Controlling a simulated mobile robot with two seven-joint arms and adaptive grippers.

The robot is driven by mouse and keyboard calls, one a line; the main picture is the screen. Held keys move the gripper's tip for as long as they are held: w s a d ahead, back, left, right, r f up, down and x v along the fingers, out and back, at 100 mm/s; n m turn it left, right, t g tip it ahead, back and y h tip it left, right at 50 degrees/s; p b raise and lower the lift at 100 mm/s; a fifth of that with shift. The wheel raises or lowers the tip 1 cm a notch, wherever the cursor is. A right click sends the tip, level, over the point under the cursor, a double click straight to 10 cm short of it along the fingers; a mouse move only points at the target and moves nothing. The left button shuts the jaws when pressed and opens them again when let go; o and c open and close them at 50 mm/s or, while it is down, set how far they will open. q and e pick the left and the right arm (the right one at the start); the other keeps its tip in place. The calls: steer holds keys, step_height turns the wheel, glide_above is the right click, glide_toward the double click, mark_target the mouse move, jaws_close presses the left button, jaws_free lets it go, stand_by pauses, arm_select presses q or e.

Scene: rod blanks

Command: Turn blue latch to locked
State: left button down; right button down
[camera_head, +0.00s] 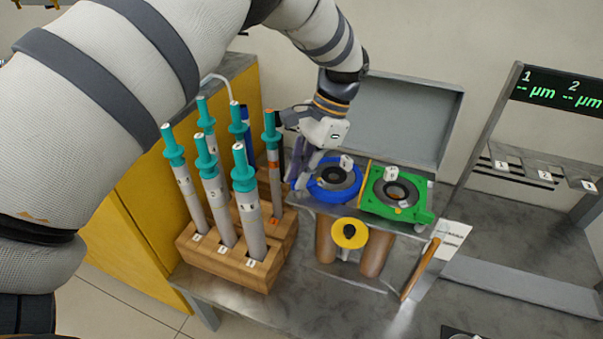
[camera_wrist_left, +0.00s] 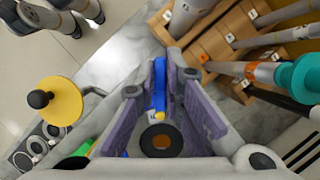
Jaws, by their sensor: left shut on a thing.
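The blue latch (camera_head: 322,190) is a blue ring around a dark round centre, on the left side of the open grey case. In the left wrist view its blue lever (camera_wrist_left: 159,82) runs between the purple finger pads. My left gripper (camera_head: 298,170) comes down from above at the left side of the blue ring and is shut on this lever. The fingers hide part of the lever in the head view. Any lock markings are too small to read. My right gripper is not in view.
A green latch plate (camera_head: 412,213) lies right of the blue ring. A yellow disc with a black knob (camera_head: 349,234) is in front. A wooden rack (camera_head: 227,270) of teal-topped rods stands close left of my gripper. The case's raised lid (camera_head: 400,115) is behind.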

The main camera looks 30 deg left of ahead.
mark_target(320, 179)
arm_select(q)
steer(key=shift+n, duration=0.3)
steer(key=c, duration=1.7)
jaws_free()
steer(key=shift+r, duration=0.1)
steer(key=v, duration=1.1)
steer(key=shift+w+r, duration=0.25)
steer(key=shift+r, duration=0.15)
